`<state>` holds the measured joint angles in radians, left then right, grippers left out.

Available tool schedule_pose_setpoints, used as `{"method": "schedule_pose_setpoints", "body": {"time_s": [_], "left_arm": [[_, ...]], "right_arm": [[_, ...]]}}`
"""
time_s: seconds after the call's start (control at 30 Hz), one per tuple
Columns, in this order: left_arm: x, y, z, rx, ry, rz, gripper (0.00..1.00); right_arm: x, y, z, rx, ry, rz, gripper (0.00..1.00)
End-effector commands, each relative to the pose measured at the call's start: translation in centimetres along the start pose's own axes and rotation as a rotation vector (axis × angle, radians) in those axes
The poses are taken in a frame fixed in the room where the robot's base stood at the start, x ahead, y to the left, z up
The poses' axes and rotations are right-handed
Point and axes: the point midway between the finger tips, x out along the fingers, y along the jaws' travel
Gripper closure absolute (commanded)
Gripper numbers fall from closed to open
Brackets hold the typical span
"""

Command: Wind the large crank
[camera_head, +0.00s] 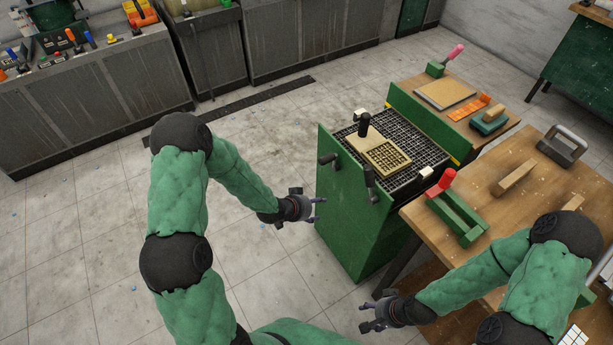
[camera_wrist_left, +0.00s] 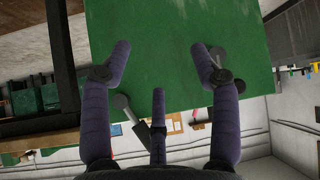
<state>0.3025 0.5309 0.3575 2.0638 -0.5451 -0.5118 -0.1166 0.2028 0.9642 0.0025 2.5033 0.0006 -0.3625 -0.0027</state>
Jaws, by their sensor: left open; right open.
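A green machine cabinet (camera_head: 350,225) stands in the middle of the head view. Two dark crank handles stick out from its front panel, one at the left (camera_head: 328,160) and one at the right (camera_head: 371,182). Which is the large crank is not clear. My left gripper (camera_head: 315,209) is open and empty, low before the panel's left part and apart from both handles. In the left wrist view its spread fingers (camera_wrist_left: 160,62) face the green panel, with one crank (camera_wrist_left: 124,103) between fingers and another (camera_wrist_left: 217,54) partly behind a finger. My right gripper (camera_head: 370,312) is open and empty, low near the wooden bench.
A beige grid plate (camera_head: 386,158) with a black knob (camera_head: 364,123) lies on the machine's dark grate top. A wooden bench (camera_head: 480,200) with a green tool with a red handle (camera_head: 445,180) stands right of the machine.

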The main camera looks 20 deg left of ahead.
Motion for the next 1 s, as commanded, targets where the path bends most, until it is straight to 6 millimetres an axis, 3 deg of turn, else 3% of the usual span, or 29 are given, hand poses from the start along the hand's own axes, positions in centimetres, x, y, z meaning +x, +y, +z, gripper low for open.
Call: {"method": "schedule_pose_setpoints", "body": {"time_s": [0.03, 0.1, 0.3, 0.57, 1.0], "left_arm": [[0.2, -1.9, -2.1, 0.075, 0.071, -0.02, 0.38], [-0.3, -3.8, -4.9, 0.178, 0.151, -0.04, 0.38], [-2.2, -6.8, -9.9, 0.388, 0.287, -0.085, 0.38], [-2.0, -7.4, -11.6, 0.452, 0.322, -0.097, 0.38], [4.7, -7.5, -13.6, 0.449, 0.32, -0.095, 0.38]], "right_arm": [[1.2, 0.4, -0.1, 0.0, 0.0, 0.0, 0.43], [1.9, 0.7, -0.1, -0.001, 0.0, 0.0, 0.43], [3.0, 1.1, -0.1, -0.001, 0.001, 0.0, 0.43], [3.5, 1.3, -0.2, 0.0, 0.001, 0.0, 0.43], [5.6, 2.0, -0.2, 0.0, 0.001, 0.0, 0.43]]}}
